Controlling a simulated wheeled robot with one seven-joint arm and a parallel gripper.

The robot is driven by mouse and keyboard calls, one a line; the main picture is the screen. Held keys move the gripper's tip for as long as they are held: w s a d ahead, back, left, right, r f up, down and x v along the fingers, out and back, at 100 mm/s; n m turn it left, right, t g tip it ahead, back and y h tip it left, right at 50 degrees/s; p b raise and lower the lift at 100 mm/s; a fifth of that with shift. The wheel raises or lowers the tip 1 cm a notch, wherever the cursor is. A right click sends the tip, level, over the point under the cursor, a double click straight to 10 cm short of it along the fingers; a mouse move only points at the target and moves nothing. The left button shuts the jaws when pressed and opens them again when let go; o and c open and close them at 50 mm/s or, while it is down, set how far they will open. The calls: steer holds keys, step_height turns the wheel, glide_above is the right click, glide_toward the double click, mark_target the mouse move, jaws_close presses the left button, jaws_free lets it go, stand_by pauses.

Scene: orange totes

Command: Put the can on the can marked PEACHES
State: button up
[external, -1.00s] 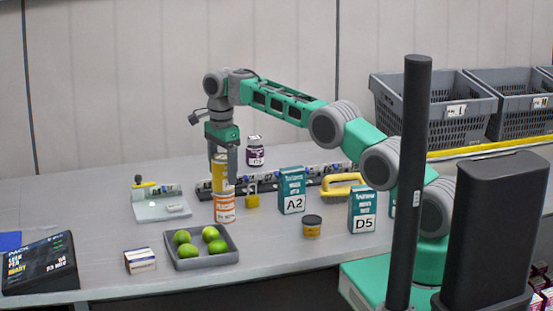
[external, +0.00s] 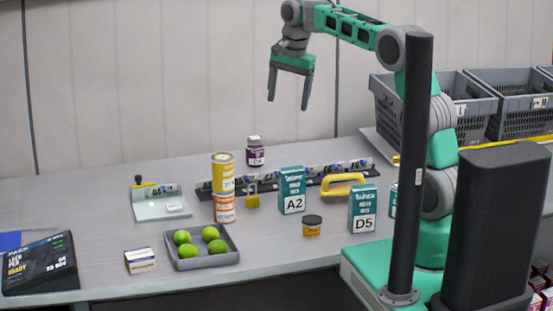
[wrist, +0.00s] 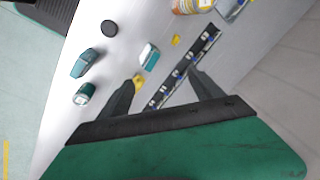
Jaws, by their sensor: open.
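A yellow can (external: 223,174) stands upright on top of an orange-and-white can (external: 224,208) on the table, in the external view. The lower can's label is too small to read fully; the two cans look lined up. In the wrist view the upper can (wrist: 190,5) shows at the top edge, cut off. My gripper (external: 287,105) is open and empty, raised high above the table, to the right of the cans and well clear of them. Its spread fingers also show in the wrist view (wrist: 160,88).
A grey tray of green fruit (external: 172,263) sits in front of the cans. A yellow padlock (external: 252,199), a box marked A2 (external: 292,190), a box marked D5 (external: 362,209), a small jar (external: 312,226) and a yellow-handled brush (external: 343,184) stand to the right. A dark rail (external: 325,181) runs behind.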

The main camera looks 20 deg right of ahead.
steer(key=s+d+n+t, duration=0.2)
steer(key=s+d+n, duration=0.2)
steer(key=s+d, duration=0.75)
steer(key=s+d+f+n+g, duration=0.1)
steer(key=s+d+f+n, duration=0.15)
steer(key=s+f, duration=0.5)
steer(key=s+d+f+n+g, duration=0.1)
steer(key=s+f+n, duration=0.25)
steer(key=s, duration=0.65)
steer(key=s+f+g+h+b, duration=0.1)
steer(key=s+f+g+b, duration=0.3)
steer(key=f+b, duration=0.9)
steer(key=s+f+g+h+b, duration=0.1)
steer(key=s+f+g+b, duration=0.1)
steer(key=s+f+b, duration=0.8)
steer(key=w+f+m+t+b, duration=0.1)
steer(key=w+f+b, duration=0.4)
steer(key=f, duration=0.4)
steer(key=w+f+m+t+b, duration=0.1)
steer(key=w+f+b, duration=0.2)
steer(key=f+b, duration=0.6)
steer(key=w+f+t+b, duration=0.1)
steer(key=w+t, duration=0.1)
steer(key=w, duration=0.2)
steer(key=w+d+f+t+y+b, duration=0.1)
steer(key=w+f+t, duration=0.1)
steer(key=w, duration=0.3)
steer(key=shift+d+b, duration=0.25)
steer(key=shift+b, duration=0.15)
